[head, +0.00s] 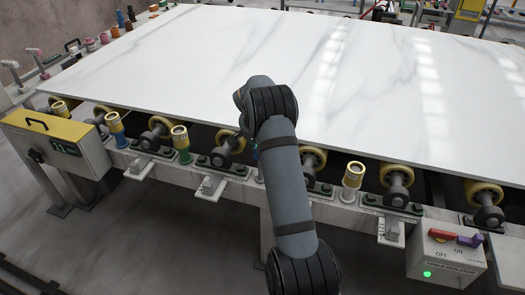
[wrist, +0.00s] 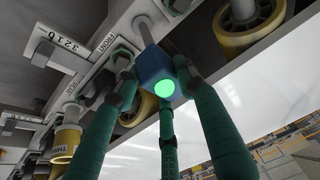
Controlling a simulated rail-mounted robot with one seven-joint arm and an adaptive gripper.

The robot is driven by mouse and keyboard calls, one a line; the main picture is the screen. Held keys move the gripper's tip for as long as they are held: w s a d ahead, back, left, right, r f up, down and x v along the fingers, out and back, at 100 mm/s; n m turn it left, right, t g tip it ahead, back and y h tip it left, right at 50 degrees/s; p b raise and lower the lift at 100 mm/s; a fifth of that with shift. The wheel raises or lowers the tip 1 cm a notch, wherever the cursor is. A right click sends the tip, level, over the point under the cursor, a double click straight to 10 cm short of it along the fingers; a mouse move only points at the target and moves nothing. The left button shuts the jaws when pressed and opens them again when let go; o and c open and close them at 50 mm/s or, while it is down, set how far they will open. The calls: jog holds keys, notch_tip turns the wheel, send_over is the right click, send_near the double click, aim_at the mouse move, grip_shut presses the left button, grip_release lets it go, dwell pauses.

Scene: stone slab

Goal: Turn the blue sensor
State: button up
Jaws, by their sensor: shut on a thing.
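The blue sensor (wrist: 153,62) is a small blue box with a round, lit green face, near the middle of the wrist view. It sits at the end of a metal stem at the edge of the roller frame. My gripper (wrist: 157,78) has dark green fingers and is shut on the sensor, with fingers to its left and right and one below. In the head view my arm covers the gripper and most of the sensor's place at the front edge of the slab.
The white stone slab (head: 270,60) lies on yellow rollers (head: 313,158). Coloured knobs, including a green-based one (head: 181,145), line the front rail. A yellow-topped box (head: 60,140) stands left, and a switch box (head: 445,258) right. A plate with digits (wrist: 57,47) is beside the sensor.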

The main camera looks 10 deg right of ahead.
jog(key=shift+c, duration=0.2)
jog(key=o, duration=1.1)
jog(key=shift+o, duration=0.4)
jog(key=v, duration=1.2)
